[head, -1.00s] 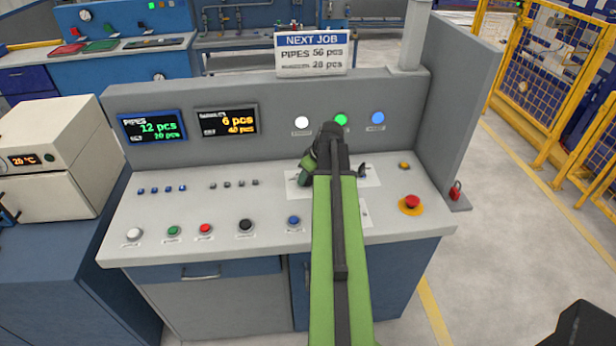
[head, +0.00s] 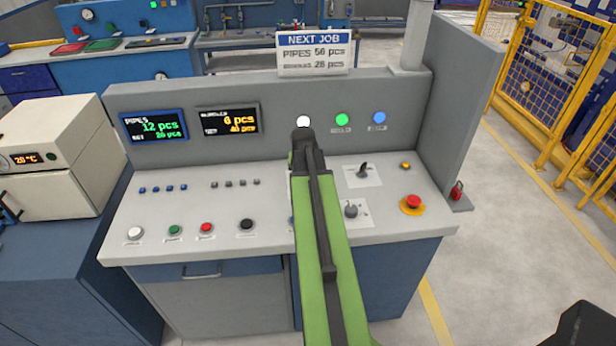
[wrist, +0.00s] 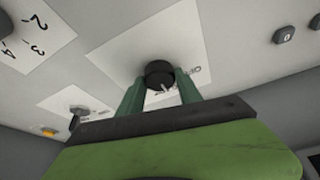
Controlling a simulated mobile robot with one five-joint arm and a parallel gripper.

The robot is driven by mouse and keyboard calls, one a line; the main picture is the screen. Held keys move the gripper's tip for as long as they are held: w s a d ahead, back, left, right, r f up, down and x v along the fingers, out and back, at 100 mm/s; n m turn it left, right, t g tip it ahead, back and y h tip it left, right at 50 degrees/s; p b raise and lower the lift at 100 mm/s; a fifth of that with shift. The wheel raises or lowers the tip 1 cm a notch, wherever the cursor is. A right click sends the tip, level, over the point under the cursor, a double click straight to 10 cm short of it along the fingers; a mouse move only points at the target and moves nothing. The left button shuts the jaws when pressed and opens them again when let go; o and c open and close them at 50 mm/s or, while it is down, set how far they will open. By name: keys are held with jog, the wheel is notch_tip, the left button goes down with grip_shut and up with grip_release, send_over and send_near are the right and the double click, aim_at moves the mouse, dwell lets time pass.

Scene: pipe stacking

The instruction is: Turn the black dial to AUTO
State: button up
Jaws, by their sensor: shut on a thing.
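The black dial (wrist: 158,74) sits on a white label plate (wrist: 150,45) in the wrist view. My gripper (wrist: 160,88) has its two green fingers on either side of the dial, shut on it. A pale pointer mark shows on the dial's side nearest my gripper. An upside-down OFF label is right of the dial; another label to its left is too small to read. In the head view my arm hides the dial and the fingertips.
Right of my arm are a lever switch (head: 363,170), a grey knob (head: 351,210), a yellow button (head: 405,166) and a red emergency button (head: 413,202). Left are several small buttons, including a black one (head: 246,225). The upright back panel (head: 280,115) stands behind.

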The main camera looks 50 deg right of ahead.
jog(key=m, duration=0.2)
jog(key=m+g, duration=0.1)
jog(key=m, duration=0.1)
jog(key=m+g, duration=0.1)
jog(key=m, duration=0.1)
jog(key=shift+w+a+m+h, duration=0.1)
jog(key=shift+w+m+h, duration=0.2)
jog(key=shift+h, duration=0.1)
jog(key=m+g, duration=0.1)
jog(key=m, duration=0.2)
jog(key=m+g, duration=0.1)
jog(key=m, duration=0.1)
jog(key=shift+m+g, duration=0.3)
jog(key=shift+m, duration=0.1)
jog(key=o, duration=1.4)
jog(key=shift+c, duration=0.2)
jog(key=p+v, duration=1.6)
jog(key=v, duration=0.1)
jog(key=shift+w+r, duration=0.15)
jog(key=shift+r, duration=0.1)
